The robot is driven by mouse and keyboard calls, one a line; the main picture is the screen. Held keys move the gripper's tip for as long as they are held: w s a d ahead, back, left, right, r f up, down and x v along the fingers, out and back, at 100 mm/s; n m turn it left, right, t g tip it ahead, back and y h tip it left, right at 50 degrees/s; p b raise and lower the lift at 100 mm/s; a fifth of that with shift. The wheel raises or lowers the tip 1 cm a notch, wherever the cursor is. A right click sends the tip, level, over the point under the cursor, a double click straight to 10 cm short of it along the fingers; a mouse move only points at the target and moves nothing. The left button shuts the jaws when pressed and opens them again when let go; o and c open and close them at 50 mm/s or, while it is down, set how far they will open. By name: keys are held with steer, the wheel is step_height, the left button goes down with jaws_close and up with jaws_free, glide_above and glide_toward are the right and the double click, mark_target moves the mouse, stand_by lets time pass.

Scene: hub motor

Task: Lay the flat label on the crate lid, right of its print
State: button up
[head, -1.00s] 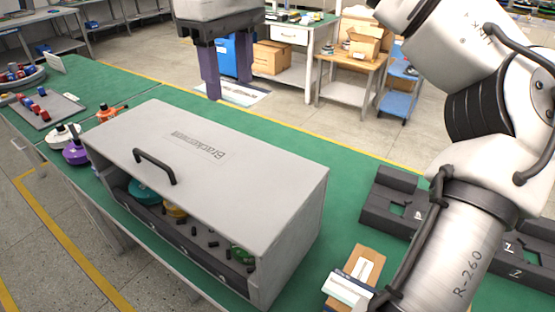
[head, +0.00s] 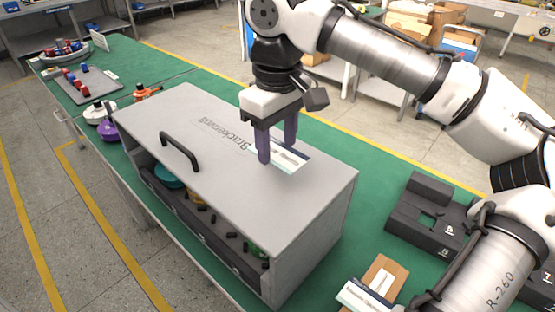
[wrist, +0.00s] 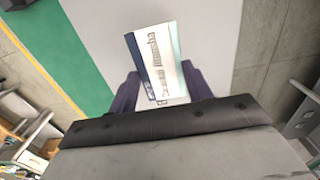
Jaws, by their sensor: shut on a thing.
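The grey crate lid (head: 230,180) fills the middle of the head view, with dark print (head: 226,134) and a black handle (head: 180,150). My gripper (head: 277,150) is over the lid, near the right end of the print. It is shut on the flat label (head: 293,160), a white piece with dark and pale teal bands. In the wrist view, the label (wrist: 157,60) lies between the two purple fingers (wrist: 160,85) over the grey lid (wrist: 215,30). The fingers hide part of the label in the head view. I cannot tell whether it touches the lid.
Below the lid, the crate's open front shows coloured parts. A cardboard box with a white card (head: 378,285) and dark grey blocks (head: 425,215) stand on the green bench to the right. White, purple and orange parts (head: 105,120) stand left of the crate.

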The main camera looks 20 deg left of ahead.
mark_target(277, 152)
steer(key=shift+f, duration=2.55)
steer(key=shift+f, duration=0.2)
steer(key=o, duration=0.9)
steer(key=shift+r, duration=0.15)
step_height(277, 152, up, 12)
steer(key=shift+r+b, duration=0.1)
steer(key=shift+b, duration=0.35)
